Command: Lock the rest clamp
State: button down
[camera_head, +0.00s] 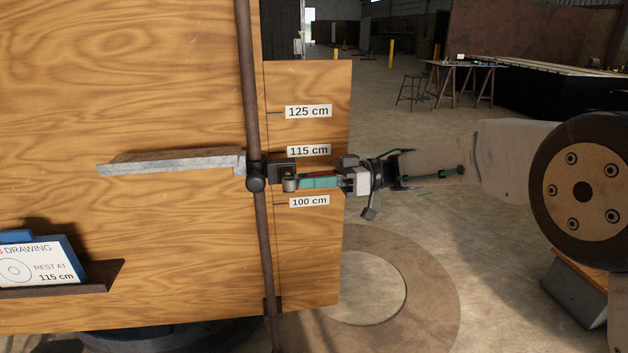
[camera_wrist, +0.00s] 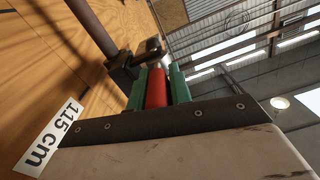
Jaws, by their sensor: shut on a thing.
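The rest clamp (camera_head: 256,176) is a dark collar around an upright brown post (camera_head: 248,80). It also shows in the wrist view (camera_wrist: 122,70). From the head camera it sits between the 115 cm and 100 cm labels, nearer the 115 cm mark. The grey rest bar (camera_head: 170,164) extends left from it, roughly level. My gripper (camera_head: 303,183) is right of the clamp, with green fingers. In the wrist view my gripper (camera_wrist: 156,78) is shut on the red lever (camera_wrist: 156,88), one finger on each side. The lever's far end is hidden by my gripper.
A wooden board (camera_head: 120,80) stands close behind the post. The 115 cm label (camera_head: 309,151) is on its right strip. Open floor (camera_head: 410,230) lies to the right.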

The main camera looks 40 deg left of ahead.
jog(key=shift+a+r, duration=0.1)
jog(key=shift+r, duration=0.1)
jog(key=c, duration=1.3)
grip_release()
jog(key=shift+s, duration=0.1)
jog(key=shift+f, duration=0.1)
jog(key=shift+v, duration=3.95)
